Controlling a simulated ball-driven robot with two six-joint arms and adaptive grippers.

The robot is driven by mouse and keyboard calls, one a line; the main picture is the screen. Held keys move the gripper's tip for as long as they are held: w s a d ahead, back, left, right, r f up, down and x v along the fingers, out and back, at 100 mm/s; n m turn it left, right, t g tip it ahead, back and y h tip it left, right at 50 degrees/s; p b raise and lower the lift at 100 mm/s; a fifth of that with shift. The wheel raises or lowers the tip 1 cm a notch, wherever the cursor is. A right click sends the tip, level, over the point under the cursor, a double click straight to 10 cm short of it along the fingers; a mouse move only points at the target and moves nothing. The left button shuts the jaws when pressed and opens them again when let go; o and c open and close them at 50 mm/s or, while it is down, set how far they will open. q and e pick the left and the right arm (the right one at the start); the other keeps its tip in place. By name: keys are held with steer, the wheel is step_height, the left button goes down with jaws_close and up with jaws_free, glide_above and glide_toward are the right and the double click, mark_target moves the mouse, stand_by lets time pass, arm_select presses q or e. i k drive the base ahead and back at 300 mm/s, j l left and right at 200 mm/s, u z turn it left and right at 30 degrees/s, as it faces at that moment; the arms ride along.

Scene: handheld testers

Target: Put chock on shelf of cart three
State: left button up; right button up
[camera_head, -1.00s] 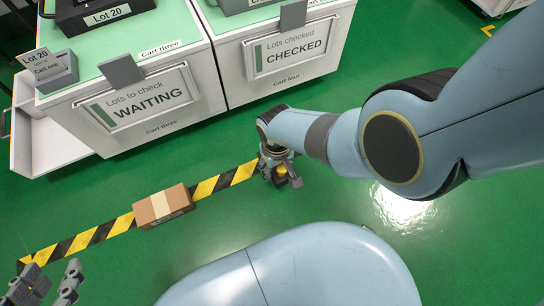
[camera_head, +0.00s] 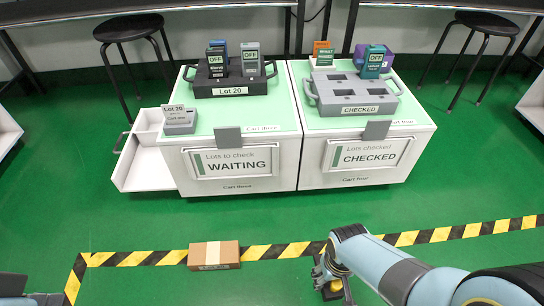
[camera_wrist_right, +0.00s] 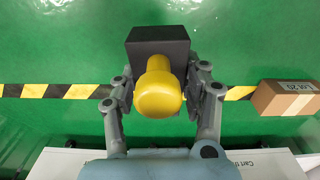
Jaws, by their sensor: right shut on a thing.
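The chock is a dark grey block with a yellow knob (camera_wrist_right: 157,92) in the right wrist view. My right gripper (camera_wrist_right: 160,84) is shut on it, with one finger on each side. In the head view my right gripper (camera_head: 328,272) is low, right of centre, and the yellow part of the chock (camera_head: 335,286) shows below it, over the floor. Cart three (camera_head: 240,165) is the left cart, labelled WAITING. Its white shelf (camera_head: 148,172) juts out at the left, low, and looks empty. My left gripper (camera_head: 30,298) is cut off at the bottom left corner; its fingers are unclear.
Cart four (camera_head: 370,160), labelled CHECKED, stands against cart three's right side. A cardboard box (camera_head: 214,255) lies on the striped floor tape (camera_head: 291,250). Two stools (camera_head: 130,30) stand behind.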

mark_target(145, 168)
steer(key=j, duration=0.8)
steer(key=i+j, duration=0.1)
steer(key=j, duration=0.7)
steer(key=i+j, duration=0.45)
steer(key=j, duration=0.15)
steer(key=i+j, duration=0.45)
steer(key=j, duration=0.2)
